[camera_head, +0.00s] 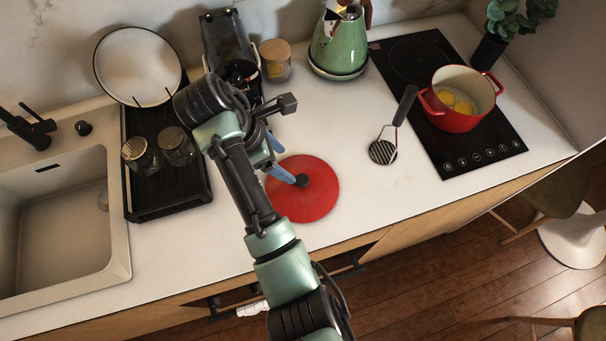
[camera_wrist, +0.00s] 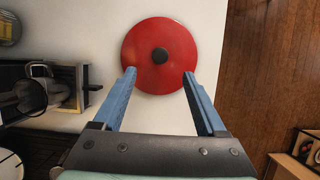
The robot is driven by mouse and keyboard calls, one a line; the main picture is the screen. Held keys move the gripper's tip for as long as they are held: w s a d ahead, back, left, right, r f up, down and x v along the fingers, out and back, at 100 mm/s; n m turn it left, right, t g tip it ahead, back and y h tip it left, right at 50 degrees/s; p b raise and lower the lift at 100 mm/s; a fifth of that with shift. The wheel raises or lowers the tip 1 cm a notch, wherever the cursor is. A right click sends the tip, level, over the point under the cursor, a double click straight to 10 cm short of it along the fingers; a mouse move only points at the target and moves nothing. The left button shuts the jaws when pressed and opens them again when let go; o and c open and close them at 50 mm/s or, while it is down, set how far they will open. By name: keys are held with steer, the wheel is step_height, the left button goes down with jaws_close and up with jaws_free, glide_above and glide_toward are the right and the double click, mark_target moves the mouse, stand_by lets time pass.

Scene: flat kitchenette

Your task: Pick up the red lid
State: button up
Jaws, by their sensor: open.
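The red lid (camera_head: 317,193) lies flat on the white counter, right of my arm. It is round with a dark knob (camera_head: 302,180) at its centre. The lid also shows in the wrist view (camera_wrist: 137,58), beyond my fingertips, with its knob (camera_wrist: 160,56) between the lines of the two fingers. My gripper (camera_head: 279,163) has blue fingers and is at the lid's upper left side. In the wrist view my gripper (camera_wrist: 159,74) is open with nothing between the fingers. The exact height of the fingertips above the lid is hard to tell.
A masher (camera_head: 383,151) lies right of the lid. A red pot (camera_head: 459,121) with yellow contents stands on the black cooktop (camera_head: 441,158). A green kettle (camera_head: 339,45), a jar (camera_head: 275,62) and a coffee machine (camera_head: 226,37) stand behind. A dark rack (camera_head: 172,203) and sink (camera_head: 62,225) are left.

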glide_above(302, 179)
steer(key=s+a, duration=0.1)
steer(key=a, duration=0.1)
step_height(302, 179, down, 6)
steer(key=shift+a+r+p, duration=0.1)
steer(key=shift+r+p, duration=0.15)
steer(key=shift+p, duration=0.05)
steer(key=shift+p+x, duration=0.6)
steer(key=shift+x, duration=2.6)
steer(key=shift+w, duration=0.1)
steer(key=shift+c, duration=0.2)
jaws_close()
